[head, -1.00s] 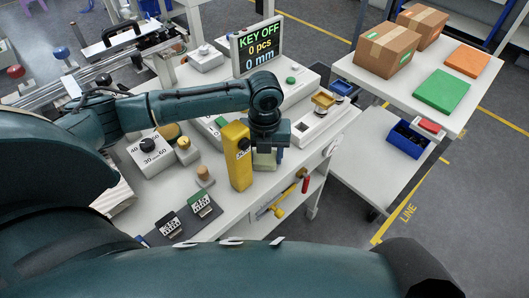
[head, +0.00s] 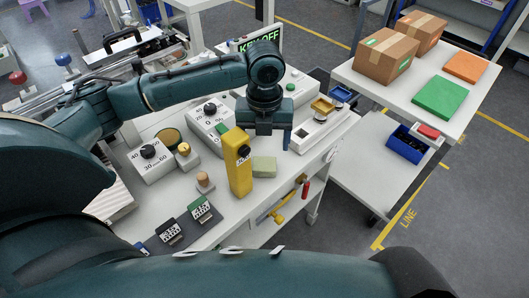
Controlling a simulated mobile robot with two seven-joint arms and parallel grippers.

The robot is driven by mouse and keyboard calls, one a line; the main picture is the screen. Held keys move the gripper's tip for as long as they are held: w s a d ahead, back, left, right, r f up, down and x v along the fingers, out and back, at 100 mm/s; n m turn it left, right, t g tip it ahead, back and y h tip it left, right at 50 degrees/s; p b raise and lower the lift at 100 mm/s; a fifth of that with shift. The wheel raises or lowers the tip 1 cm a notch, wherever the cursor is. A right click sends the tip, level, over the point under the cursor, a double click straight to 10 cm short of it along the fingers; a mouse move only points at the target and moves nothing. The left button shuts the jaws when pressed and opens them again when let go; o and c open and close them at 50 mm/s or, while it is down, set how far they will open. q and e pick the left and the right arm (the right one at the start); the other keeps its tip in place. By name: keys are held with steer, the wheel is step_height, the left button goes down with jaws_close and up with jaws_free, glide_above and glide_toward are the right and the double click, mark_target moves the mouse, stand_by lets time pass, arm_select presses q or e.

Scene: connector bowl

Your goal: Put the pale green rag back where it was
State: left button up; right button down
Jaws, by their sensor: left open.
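The pale green rag (head: 264,167) lies folded on the white workbench, just right of the yellow block-like device (head: 239,165). My left gripper (head: 265,140) is above and behind the rag, pointing down, open and apart from it. One blue finger shows at its right side; the other is partly hidden behind the yellow device. My right gripper is not in view.
Dial boxes (head: 150,158) and a small knob post (head: 204,182) stand left of the yellow device. A side table (head: 395,88) holds cartons and coloured mats.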

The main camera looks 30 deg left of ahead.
arm_select(q)
steer(key=shift+r, duration=2.35)
steer(key=shift+d, duration=0.15)
